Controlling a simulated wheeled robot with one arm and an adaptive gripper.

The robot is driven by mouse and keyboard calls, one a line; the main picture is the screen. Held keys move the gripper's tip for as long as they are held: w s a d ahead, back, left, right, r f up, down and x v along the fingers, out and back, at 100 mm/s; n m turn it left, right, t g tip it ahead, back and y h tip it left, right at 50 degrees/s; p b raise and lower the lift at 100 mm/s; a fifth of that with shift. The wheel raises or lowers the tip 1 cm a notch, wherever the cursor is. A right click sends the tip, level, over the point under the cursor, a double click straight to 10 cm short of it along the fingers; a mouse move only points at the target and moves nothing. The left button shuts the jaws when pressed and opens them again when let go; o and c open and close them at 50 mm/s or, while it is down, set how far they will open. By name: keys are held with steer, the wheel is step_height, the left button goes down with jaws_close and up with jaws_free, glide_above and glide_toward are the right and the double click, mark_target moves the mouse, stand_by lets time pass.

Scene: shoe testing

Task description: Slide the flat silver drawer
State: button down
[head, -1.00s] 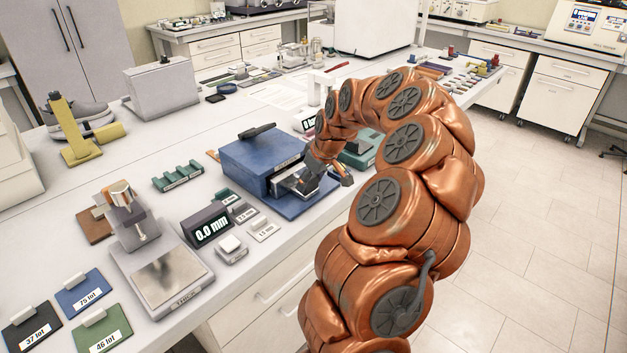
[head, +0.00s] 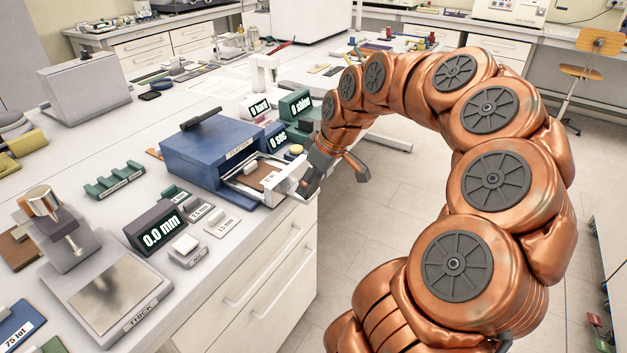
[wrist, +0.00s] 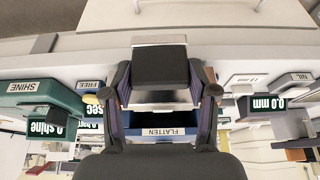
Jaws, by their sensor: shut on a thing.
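The flat silver drawer (head: 262,178) sticks out of the front of the blue box (head: 212,150) on the bench, with a brown flat piece (head: 270,176) visible inside it. The box carries a label that reads FLATTEN in the wrist view (wrist: 163,132). My gripper (head: 312,180) is at the drawer's outer end, at the bench's front edge. In the wrist view its two fingers stand on either side of the drawer's front (wrist: 160,98), shut on it. A dark block hides part of the drawer there.
A 0.0 mm display (head: 155,230) and small labelled blocks stand left of the box. Green displays (head: 295,105) stand behind it to the right. A thickness gauge (head: 105,285) is at the front left. Open floor lies right of the bench.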

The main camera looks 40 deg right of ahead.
steer(key=shift+s, duration=0.15)
steer(key=shift+c, duration=1.6)
jaws_free()
steer(key=shift+s, duration=0.1)
steer(key=v, duration=1.2)
steer(key=shift+r, duration=0.1)
